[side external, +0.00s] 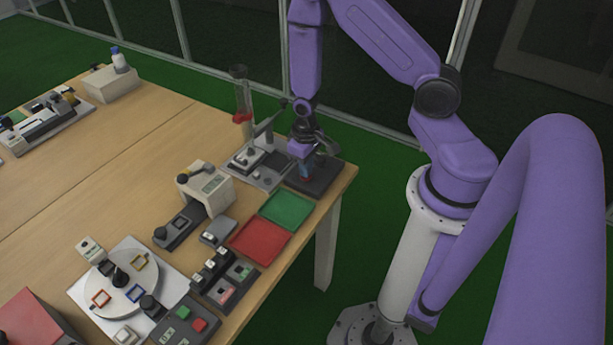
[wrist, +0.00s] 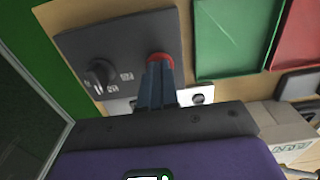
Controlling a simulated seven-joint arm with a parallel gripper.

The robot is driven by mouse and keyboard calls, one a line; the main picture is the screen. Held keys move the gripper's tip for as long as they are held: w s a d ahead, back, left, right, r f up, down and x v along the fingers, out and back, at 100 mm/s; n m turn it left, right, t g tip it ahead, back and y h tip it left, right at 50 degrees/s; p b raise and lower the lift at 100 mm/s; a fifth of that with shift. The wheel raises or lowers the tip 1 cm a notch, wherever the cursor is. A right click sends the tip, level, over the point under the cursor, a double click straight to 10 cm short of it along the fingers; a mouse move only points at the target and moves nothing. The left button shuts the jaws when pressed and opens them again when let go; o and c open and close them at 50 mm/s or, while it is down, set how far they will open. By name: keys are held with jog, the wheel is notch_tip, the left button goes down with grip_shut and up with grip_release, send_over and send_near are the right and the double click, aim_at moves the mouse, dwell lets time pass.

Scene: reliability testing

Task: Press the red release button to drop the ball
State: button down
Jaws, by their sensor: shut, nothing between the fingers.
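The red release button (wrist: 159,56) shows in the wrist view as a round red rim on a dark panel (wrist: 120,42), just beyond my fingertips. My gripper (wrist: 158,72) has its blue fingers together and empty, with the tips over the button and hiding most of it. I cannot tell whether they touch it. In the side view my gripper (side external: 305,170) points down over the dark panel (side external: 326,181) at the table's far right corner. A clear upright tube (side external: 241,92) with a red collar stands behind and left of it. I cannot make out the ball.
A dark knob (wrist: 100,73) sits on the same panel. A green tray (side external: 287,210) and a red tray (side external: 260,242) lie nearer the camera. A lever fixture (side external: 262,165) stands close left of my gripper. The table's right edge is close by.

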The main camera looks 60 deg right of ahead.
jog(key=shift+r, duration=3.3)
jog(key=s+a+r+n, duration=0.6)
jog(key=a+r, duration=0.3)
jog(key=r, duration=0.1)
jog(key=s+a+r+n, duration=0.1)
jog(key=s+r+n, duration=0.5)
jog(key=s, duration=0.7)
notch_tip(320, 180, up, 2)
jog(key=shift+a+r+n, duration=0.1)
jog(key=shift+a+n, duration=0.05)
jog(key=shift+n, duration=0.15)
